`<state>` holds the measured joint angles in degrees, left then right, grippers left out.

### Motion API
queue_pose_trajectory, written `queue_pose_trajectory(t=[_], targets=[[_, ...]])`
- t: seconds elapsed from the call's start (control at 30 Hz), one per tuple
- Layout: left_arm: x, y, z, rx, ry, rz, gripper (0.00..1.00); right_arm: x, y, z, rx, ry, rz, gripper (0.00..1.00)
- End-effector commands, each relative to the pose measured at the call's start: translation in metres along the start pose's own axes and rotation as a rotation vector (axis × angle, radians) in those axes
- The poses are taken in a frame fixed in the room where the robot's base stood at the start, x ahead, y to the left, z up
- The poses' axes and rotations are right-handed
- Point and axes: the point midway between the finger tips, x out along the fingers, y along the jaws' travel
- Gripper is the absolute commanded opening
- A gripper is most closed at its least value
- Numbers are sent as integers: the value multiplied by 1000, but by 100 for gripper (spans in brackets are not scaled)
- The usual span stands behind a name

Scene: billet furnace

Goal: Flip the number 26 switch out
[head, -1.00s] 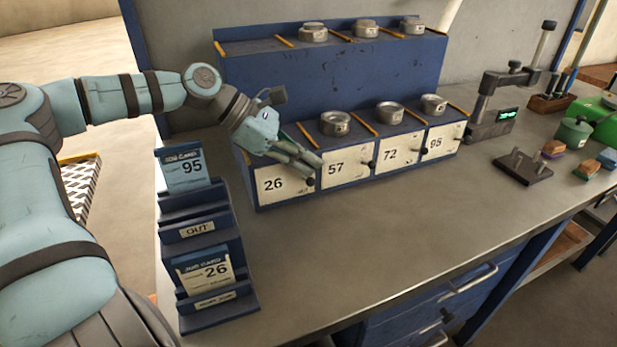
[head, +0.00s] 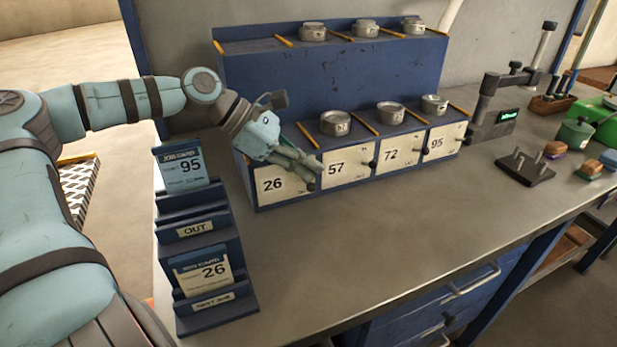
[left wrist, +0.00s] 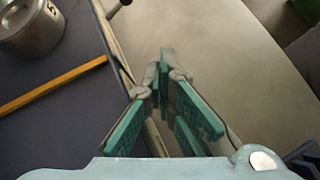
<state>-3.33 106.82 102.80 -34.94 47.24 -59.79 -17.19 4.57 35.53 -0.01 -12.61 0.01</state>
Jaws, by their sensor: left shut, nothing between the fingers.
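The white plate numbered 26 (head: 271,187) is the leftmost on the front of the blue bin rack. A small black knob (head: 310,187) sits at its right edge, partly hidden by my fingers. My left gripper (head: 317,166) is shut and empty, its fingertips just above this knob at the plate's upper right corner. I cannot tell whether they touch it. In the left wrist view the gripper's closed fingers (left wrist: 165,62) lie along the rack's front edge, and the knob there is not clear. My right gripper is out of view.
Plates 57 (head: 336,170), 72 (head: 390,154) and 95 (head: 435,143) run to the right, with metal pots above. A blue card holder (head: 203,255) stands left with cards 95 and 26. The bench in front (head: 370,240) is clear.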

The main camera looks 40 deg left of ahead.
Motion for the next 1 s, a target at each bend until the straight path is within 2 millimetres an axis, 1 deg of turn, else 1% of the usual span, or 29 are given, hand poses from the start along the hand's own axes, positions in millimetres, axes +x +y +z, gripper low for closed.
queue_pose_trajectory(t=[0.57, 0.87, 1.0], targets=[[5, -3, -4, 0, 0, -1, 0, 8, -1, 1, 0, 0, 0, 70], [4, -3, -3, 0, 0, 0, 0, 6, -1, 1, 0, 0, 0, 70], [0, -1, 1, -1, 0, 0, 0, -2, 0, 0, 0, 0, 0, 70]])
